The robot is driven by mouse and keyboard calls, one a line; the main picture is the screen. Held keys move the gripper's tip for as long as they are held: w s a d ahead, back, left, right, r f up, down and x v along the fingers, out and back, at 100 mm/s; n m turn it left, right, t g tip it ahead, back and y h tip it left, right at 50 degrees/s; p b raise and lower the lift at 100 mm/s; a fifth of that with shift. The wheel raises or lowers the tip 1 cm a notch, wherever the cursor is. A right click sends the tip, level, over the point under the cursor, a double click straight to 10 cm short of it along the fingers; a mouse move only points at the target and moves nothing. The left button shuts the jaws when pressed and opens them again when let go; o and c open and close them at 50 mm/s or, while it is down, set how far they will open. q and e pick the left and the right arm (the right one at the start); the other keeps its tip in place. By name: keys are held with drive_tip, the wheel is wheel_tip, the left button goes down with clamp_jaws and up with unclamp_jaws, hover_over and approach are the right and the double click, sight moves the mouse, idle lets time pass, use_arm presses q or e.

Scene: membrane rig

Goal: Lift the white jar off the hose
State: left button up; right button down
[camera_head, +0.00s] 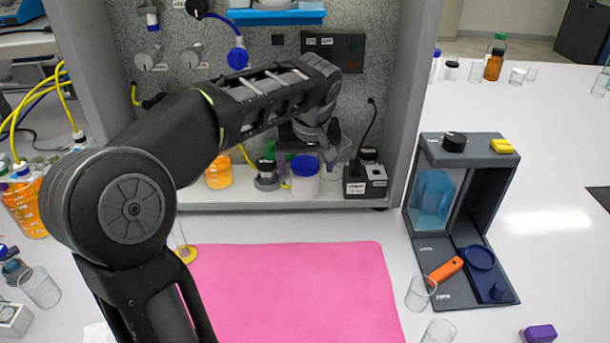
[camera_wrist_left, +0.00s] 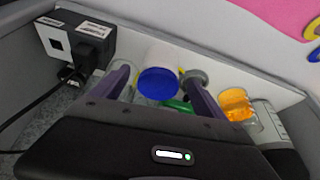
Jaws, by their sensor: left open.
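The white jar (camera_head: 305,187) with a blue lid stands on the rig's shelf in the head view. Its blue lid (camera_wrist_left: 158,83) shows in the left wrist view, between my two fingers as seen there. A thin yellow hose (camera_head: 247,157) comes down to the left of the jar; a short yellow bit shows at the jar's lower left. How the jar rests on the hose is hidden. My left gripper (camera_head: 312,148) is open, at the jar's upper part; I cannot tell whether it touches. My right gripper is not in view.
A dark box (camera_head: 365,182) with a cable stands close right of the jar. An orange-filled beaker (camera_head: 218,174) and a grey-based item (camera_head: 266,180) stand left. The rig's side walls bound the shelf. The pink mat (camera_head: 300,290) in front is clear.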

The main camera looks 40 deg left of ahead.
sight(305, 178)
use_arm(q)
drive_tip(key=shift+w+a+f, duration=0.1)
drive_tip(key=shift+f, duration=0.15)
drive_tip(key=shift+p+x, duration=0.4)
drive_tip(key=shift+x, duration=2.2)
drive_tip(key=c, duration=1.4)
drive_tip(key=shift+c, duration=0.2)
